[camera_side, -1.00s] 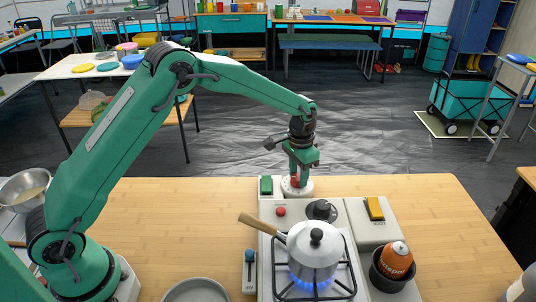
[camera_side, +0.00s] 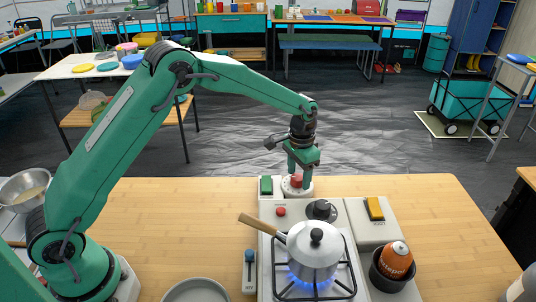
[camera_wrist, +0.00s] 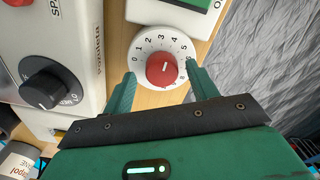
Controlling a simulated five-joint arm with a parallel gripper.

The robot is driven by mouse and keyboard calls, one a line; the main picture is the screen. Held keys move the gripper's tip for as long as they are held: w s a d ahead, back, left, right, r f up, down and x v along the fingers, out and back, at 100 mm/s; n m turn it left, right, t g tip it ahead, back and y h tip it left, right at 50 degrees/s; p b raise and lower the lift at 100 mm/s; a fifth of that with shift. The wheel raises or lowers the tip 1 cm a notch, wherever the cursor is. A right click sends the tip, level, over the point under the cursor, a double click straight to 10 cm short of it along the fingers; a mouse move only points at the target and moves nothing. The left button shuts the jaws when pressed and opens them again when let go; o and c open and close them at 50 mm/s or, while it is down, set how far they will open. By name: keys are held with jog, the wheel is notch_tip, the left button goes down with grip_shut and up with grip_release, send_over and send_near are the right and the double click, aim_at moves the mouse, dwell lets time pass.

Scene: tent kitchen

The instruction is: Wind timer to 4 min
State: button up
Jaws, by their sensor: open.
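The timer is a white round dial (camera_wrist: 147,76) with black numerals from 0 upward and a red knob (camera_wrist: 160,68) at its centre. A small pale mark shows on the knob; I cannot tell which numeral it points to. In the side view the timer (camera_side: 298,191) sits at the far edge of the wooden table, behind the stove unit. My gripper (camera_wrist: 161,70) is open, its two green fingers on either side of the dial in the wrist view, apart from the knob. In the side view my gripper (camera_side: 301,172) is just above the red knob.
A green switch (camera_side: 266,186) stands close left of the timer. A black knob (camera_side: 322,209) and a red button (camera_side: 281,212) are nearby. A lidded pot (camera_side: 313,258) sits over blue flame. A yellow switch (camera_side: 375,208) is to the right. The right table is clear.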

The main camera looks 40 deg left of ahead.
aim_at(300, 178)
jog(key=shift+r, duration=3.8)
jog(key=shift+d+f+n, duration=0.15)
jog(key=shift+d+n, duration=0.05)
jog(key=shift+n, duration=0.6)
jog(key=shift+a+f, duration=0.15)
jog(key=shift+f, duration=1.8)
jog(key=shift+a+f, duration=0.1)
jog(key=shift+f, duration=1.85)
jog(key=c, duration=1)
